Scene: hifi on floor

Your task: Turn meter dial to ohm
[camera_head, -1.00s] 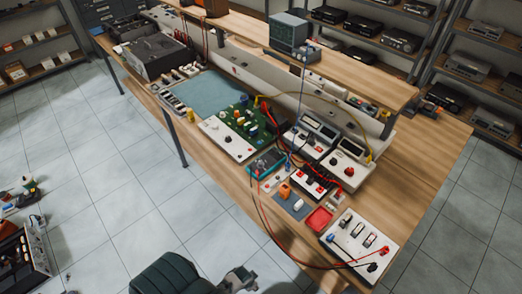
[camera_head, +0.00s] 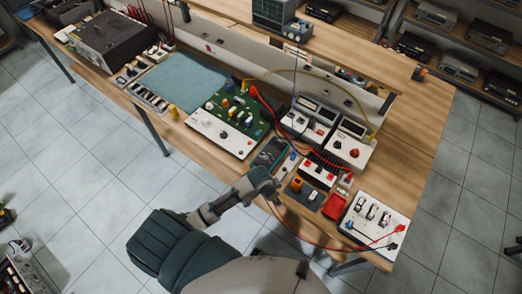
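The meter (camera_head: 270,152) is a small teal handheld unit with a dark face, lying near the front edge of the wooden workbench. My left gripper (camera_head: 266,187) is small and dark at the end of my grey forearm, just in front of the meter's near end. It overlaps that end in the picture, so I cannot tell whether they touch. The meter's dial and its setting are too small and partly covered to read. The fingers are not clear enough to tell open from shut. My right gripper is not in view.
A green circuit board (camera_head: 230,115) on a white base lies left of the meter. To the right are a red tray (camera_head: 335,206), a white switch panel (camera_head: 374,224) and bench meters (camera_head: 347,145). Red cables (camera_head: 295,232) loop over the front edge. A blue mat (camera_head: 183,80) is bare.

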